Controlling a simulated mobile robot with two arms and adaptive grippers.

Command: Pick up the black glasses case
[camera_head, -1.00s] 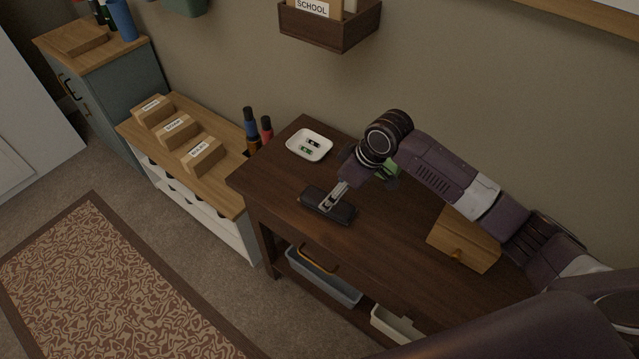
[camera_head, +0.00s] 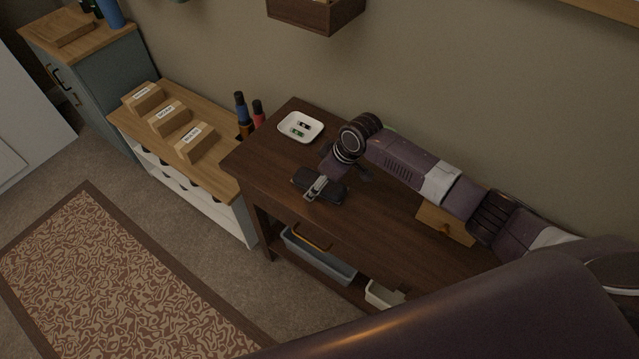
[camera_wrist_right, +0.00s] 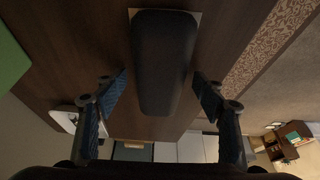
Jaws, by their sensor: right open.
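The black glasses case (camera_head: 327,191) lies flat on the dark wooden table (camera_head: 384,232), near its front edge. My right gripper (camera_head: 315,188) is over the case in the head view and hides part of it. In the right wrist view the case (camera_wrist_right: 163,60) lies ahead between the lines of the two fingers. The right gripper (camera_wrist_right: 160,92) is open there, with one blue-padded finger on each side of the case's near end. I cannot tell whether a finger touches it. My left gripper is not in view.
A white dish (camera_head: 301,127) with small items stands at the table's back left. A wooden box (camera_head: 445,224) sits under my right arm. Bottles (camera_head: 243,115) stand beside the table's left end. A grey bin (camera_head: 318,256) is on the shelf below.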

